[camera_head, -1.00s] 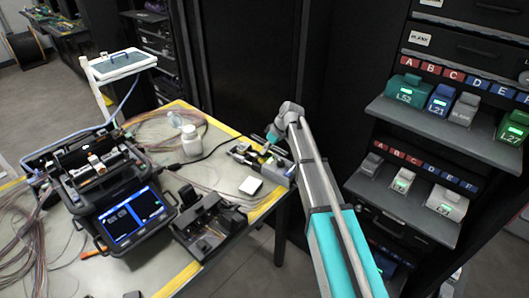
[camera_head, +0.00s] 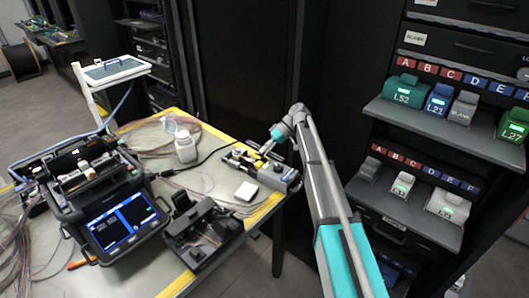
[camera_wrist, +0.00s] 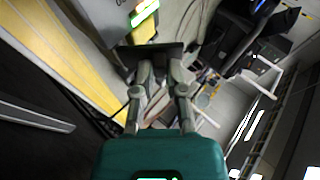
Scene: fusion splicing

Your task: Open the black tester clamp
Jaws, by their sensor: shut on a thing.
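The tester (camera_head: 280,176) is a grey box at the table's right corner in the head view, with small parts on top. My gripper (camera_head: 265,150) reaches down over it from the right. In the wrist view, the two grey fingers of my gripper (camera_wrist: 160,72) meet a flat black part, which I take for the black tester clamp (camera_wrist: 150,55). My gripper is shut on it. A lit green display (camera_wrist: 145,13) shows just beyond it. The fingertips partly cover the clamp, and its angle is hard to tell.
A white bottle (camera_head: 185,148) and the splicer with a blue screen (camera_head: 122,222) stand further left. A shelf rack (camera_head: 440,130) stands on the right. Loose cables run across the table.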

